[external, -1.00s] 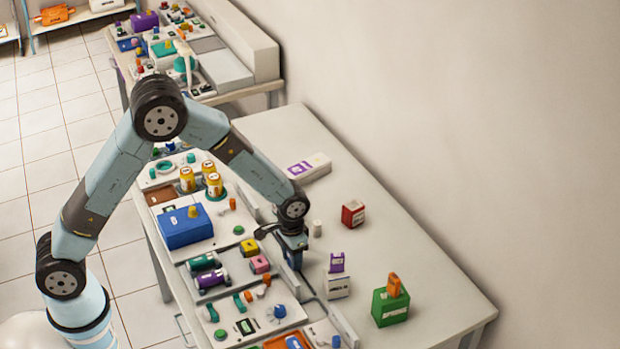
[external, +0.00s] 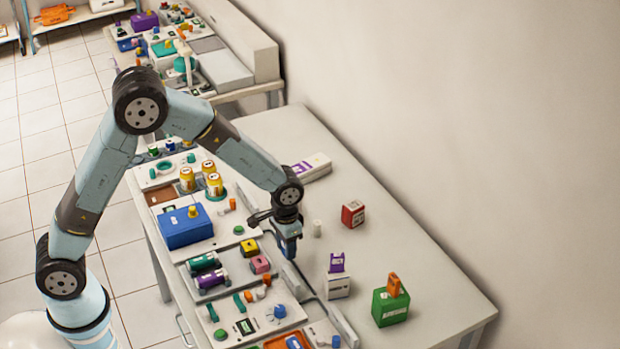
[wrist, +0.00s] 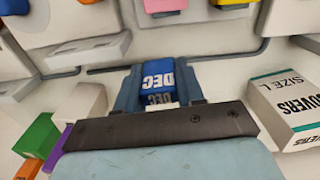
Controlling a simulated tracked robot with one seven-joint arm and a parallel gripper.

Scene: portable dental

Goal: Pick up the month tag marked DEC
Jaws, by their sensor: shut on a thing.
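The DEC month tag (wrist: 158,75) is blue with white DEC lettering on two faces, seen upside down in the wrist view. My gripper (wrist: 158,98) is shut on it, with one finger on each side. In the external view my gripper (external: 288,254) points down over the table, to the right of the rows of fixtures. Blue shows at its tip there, but the lettering cannot be read. The tag's lower part is hidden by the gripper, and I cannot tell exactly how high it is above the table.
A white box with a purple piece (external: 337,284) and a green box with an orange piece (external: 390,307) stand to the right. A covers box (wrist: 288,108) is close in the wrist view. The table's right side is mostly clear.

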